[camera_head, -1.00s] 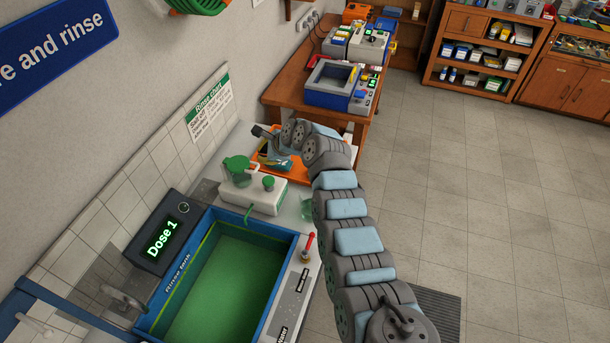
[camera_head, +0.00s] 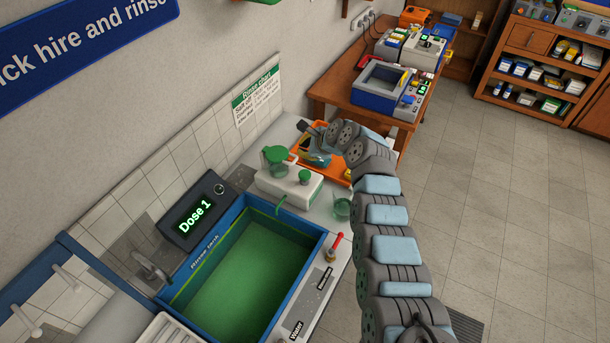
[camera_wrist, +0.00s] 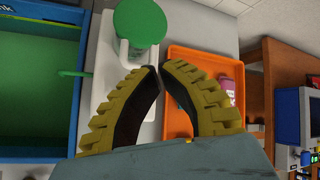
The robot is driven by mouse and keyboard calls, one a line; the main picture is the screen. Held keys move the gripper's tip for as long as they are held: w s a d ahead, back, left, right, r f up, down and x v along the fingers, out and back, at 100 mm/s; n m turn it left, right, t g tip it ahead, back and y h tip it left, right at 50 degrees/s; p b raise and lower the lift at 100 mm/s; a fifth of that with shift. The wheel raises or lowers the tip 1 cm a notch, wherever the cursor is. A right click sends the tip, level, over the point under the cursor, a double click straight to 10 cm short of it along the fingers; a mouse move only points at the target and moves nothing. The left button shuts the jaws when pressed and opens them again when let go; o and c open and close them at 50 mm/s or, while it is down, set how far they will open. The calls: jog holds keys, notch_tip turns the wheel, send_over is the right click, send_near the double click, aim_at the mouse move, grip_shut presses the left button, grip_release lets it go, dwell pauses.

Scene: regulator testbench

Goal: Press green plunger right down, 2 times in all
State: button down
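The white dispenser (camera_head: 288,187) stands on the counter beside the rinse tank. It carries a wide green top (camera_head: 275,154) and a smaller green knob (camera_head: 304,176); I cannot tell for sure which is the plunger. A round green cap (camera_wrist: 140,22) on a white stem shows at the top of the wrist view. My gripper (camera_head: 304,128) is beyond the dispenser, near the orange tray (camera_head: 337,170). In the wrist view my gripper's fingertips (camera_wrist: 158,67) are nearly together, just below the green cap, with nothing visible between them. Contact with the cap is not evident.
The blue-rimmed rinse tank (camera_head: 183,283) holds green liquid. The display (camera_head: 196,213) reads "Dose 1". A green glass beaker (camera_head: 342,207) and a red-handled lever (camera_head: 334,246) are at the counter's right edge. A wooden table (camera_head: 337,98) with equipment stands behind.

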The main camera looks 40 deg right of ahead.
jog(key=b, duration=0.5)
send_over(304, 172)
notch_tip(304, 172, down, 6)
jog(key=shift+w, duration=0.1)
jog(key=shift+d+f, duration=0.1)
jog(key=shift+f, duration=0.65)
jog(key=shift+f, duration=0.1)
dwell(0.4)
jog(key=shift+f, duration=0.3)
jog(key=shift+f+b, duration=0.9)
jog(key=shift+f, duration=0.3)
dwell(1.5)
jog(key=shift+r, duration=0.2)
jog(key=shift+r+p, duration=1.35)
jog(key=shift+p, duration=0.5)
jog(key=shift+r, duration=0.1)
jog(key=shift+r+p, duration=2.4)
jog(key=shift+p, duration=0.05)
